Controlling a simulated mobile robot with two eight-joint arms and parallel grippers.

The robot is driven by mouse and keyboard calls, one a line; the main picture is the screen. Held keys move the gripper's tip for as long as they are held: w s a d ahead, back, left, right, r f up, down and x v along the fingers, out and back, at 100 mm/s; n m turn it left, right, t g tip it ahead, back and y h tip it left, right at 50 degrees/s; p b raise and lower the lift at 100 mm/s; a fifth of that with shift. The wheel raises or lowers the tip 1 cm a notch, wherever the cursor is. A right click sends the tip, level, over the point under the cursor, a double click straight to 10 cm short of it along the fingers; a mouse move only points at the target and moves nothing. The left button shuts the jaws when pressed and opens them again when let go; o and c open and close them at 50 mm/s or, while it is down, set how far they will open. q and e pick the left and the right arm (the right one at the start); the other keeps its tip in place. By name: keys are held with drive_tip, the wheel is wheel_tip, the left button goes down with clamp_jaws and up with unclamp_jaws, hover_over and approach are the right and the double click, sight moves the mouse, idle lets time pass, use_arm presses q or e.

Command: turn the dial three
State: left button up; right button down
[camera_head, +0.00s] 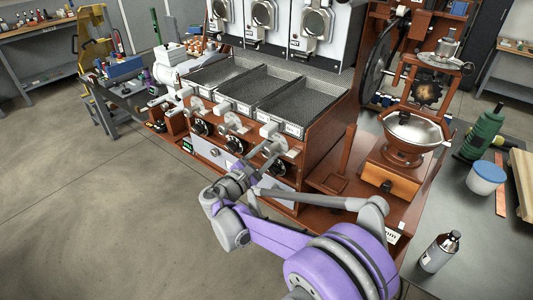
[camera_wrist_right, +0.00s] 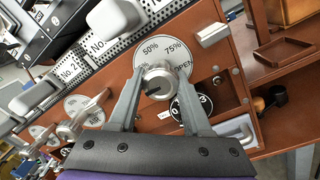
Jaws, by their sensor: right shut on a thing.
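A round silver knob (camera_wrist_right: 158,80) with a dark slot stands on a pale dial plate (camera_wrist_right: 152,56) marked 50%, 75% and OPEN in the right wrist view. My right gripper (camera_wrist_right: 158,88) has a finger on each side of the knob and is shut on it. A black numbered dial (camera_wrist_right: 195,106) lies below it, partly hidden by the right finger. In the head view my right gripper (camera_head: 268,152) reaches the rightmost station on the front of the wooden roaster cabinet. My left gripper is not in view.
Similar dials (camera_head: 200,128) line the cabinet front to the left. Three perforated trays (camera_head: 305,100) sit above. The floor in front is clear.

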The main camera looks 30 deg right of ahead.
drive_tip(key=n, duration=0.5)
drive_tip(key=shift+n, duration=0.3)
idle(0.5)
drive_tip(key=shift+c, duration=1.7)
unclamp_jaws()
drive_tip(key=shift+s+a, duration=0.1)
drive_tip(key=v, duration=1)
drive_tip(key=shift+s+a+r, duration=0.2)
drive_tip(key=shift+a, duration=0.05)
